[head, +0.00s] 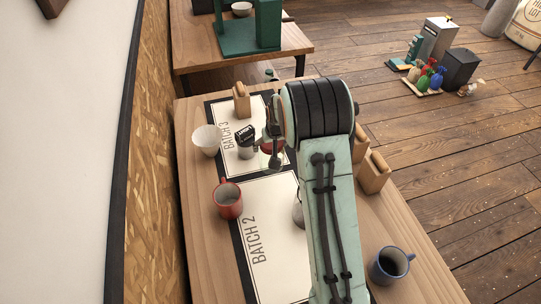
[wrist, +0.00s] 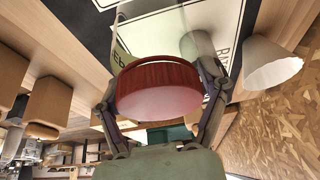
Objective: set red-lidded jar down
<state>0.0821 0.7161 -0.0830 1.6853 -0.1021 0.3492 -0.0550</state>
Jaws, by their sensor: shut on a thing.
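The red-lidded jar has a clear glass body and a dark red lid (wrist: 158,88), which faces the camera in the wrist view. My gripper (wrist: 165,95) is shut on it, one finger on each side of the lid. In the head view the red lid (head: 272,145) shows beside my arm, over the Batch 3 card (head: 228,112). My arm hides part of the jar there. I cannot tell whether the jar's base touches the card.
A dark-topped can (head: 245,148) stands close left of the jar. A white cone cup (head: 206,139), a red mug (head: 228,199) and a wooden block (head: 241,101) stand around. More wooden blocks (head: 374,172) and a blue mug (head: 390,264) are right of my arm. The Batch 2 card (head: 275,250) looks mostly bare.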

